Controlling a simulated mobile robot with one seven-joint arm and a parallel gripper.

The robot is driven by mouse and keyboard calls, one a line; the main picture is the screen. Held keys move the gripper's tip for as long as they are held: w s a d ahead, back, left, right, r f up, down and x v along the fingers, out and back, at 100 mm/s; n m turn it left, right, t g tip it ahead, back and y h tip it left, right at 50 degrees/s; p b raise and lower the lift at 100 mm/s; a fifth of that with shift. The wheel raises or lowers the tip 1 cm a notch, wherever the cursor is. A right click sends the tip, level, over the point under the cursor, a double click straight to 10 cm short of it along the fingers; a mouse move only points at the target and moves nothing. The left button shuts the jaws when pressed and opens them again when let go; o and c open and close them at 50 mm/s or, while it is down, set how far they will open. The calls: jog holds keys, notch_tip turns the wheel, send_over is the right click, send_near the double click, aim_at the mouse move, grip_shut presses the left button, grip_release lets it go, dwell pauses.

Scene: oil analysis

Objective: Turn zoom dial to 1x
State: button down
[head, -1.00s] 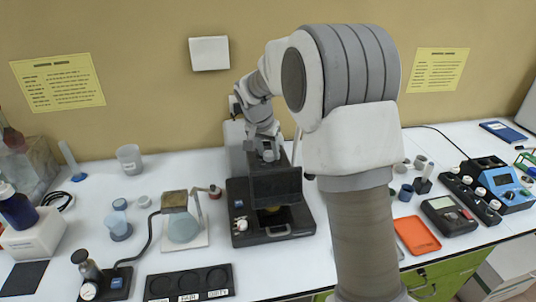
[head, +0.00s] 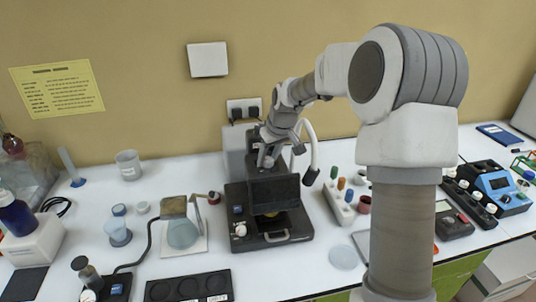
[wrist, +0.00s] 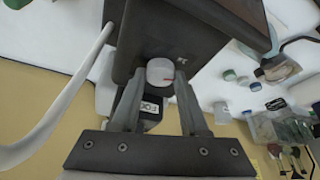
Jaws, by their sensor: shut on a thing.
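The zoom dial (wrist: 160,72) is a pale round knob with a small red mark on its rim, on the dark housing of the instrument (head: 240,200). A small white marking, too small to read surely, is on the housing right of the dial in the wrist view. My gripper (wrist: 160,77) is shut on the dial, with one finger on each side. In the head view my gripper (head: 266,160) is at the upper part of the instrument, and the dial is hard to make out there. A partly hidden white label sits below the dial in the wrist view.
A pale curved hose or arm (head: 314,150) rises close to the right of my gripper. A white rack with coloured pieces (head: 340,205) stands right of the instrument. A flask on a white plate (head: 183,232) and a black tray (head: 188,287) are to the left and front.

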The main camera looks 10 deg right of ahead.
jog(key=n, duration=0.2)
jog(key=n+g+y+p, duration=0.1)
jog(key=n, duration=0.2)
jog(key=shift+d+y, duration=0.15)
jog(key=shift+y, duration=0.15)
dwell(0.4)
jog(key=shift+c, duration=2.1)
grip_release()
jog(key=v, duration=1.7)
jog(key=shift+w+d+r+b, duration=0.15)
jog(key=shift+d+r+b, duration=0.1)
jog(key=shift+b, duration=0.1)
